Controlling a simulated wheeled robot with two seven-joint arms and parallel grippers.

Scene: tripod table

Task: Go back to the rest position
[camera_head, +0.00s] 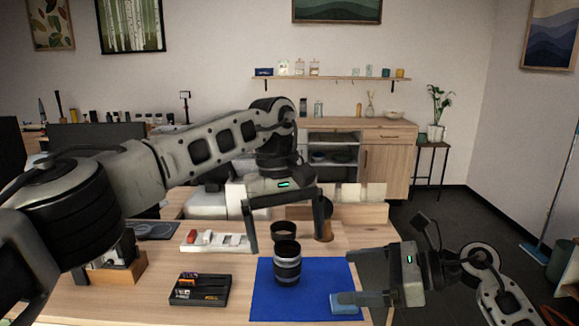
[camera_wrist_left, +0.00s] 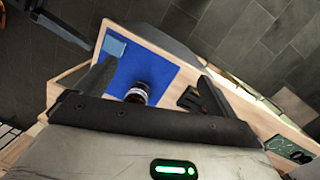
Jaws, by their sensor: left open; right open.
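My left gripper (camera_head: 284,226) is open and empty in the head view, its fingers pointing down above the table behind the blue mat (camera_head: 262,306). My right gripper (camera_head: 346,278) is open at the right side of the mat, low, with its fingers pointing left. A dark camera lens (camera_head: 287,263) stands upright on the mat between the two grippers, touched by neither as far as I can see. A dark ring-shaped piece (camera_head: 283,232) shows behind it, between my left fingers in the picture. In the left wrist view the lens (camera_wrist_left: 137,93) and mat (camera_wrist_left: 165,72) lie below my left gripper.
A black tray (camera_head: 200,290) with small items lies left of the mat. A white tray (camera_head: 216,242) and a wooden holder (camera_head: 124,270) stand farther left. A wooden-brown round piece (camera_head: 324,230) is behind the mat. The wooden cabinet (camera_head: 385,160) is in the background.

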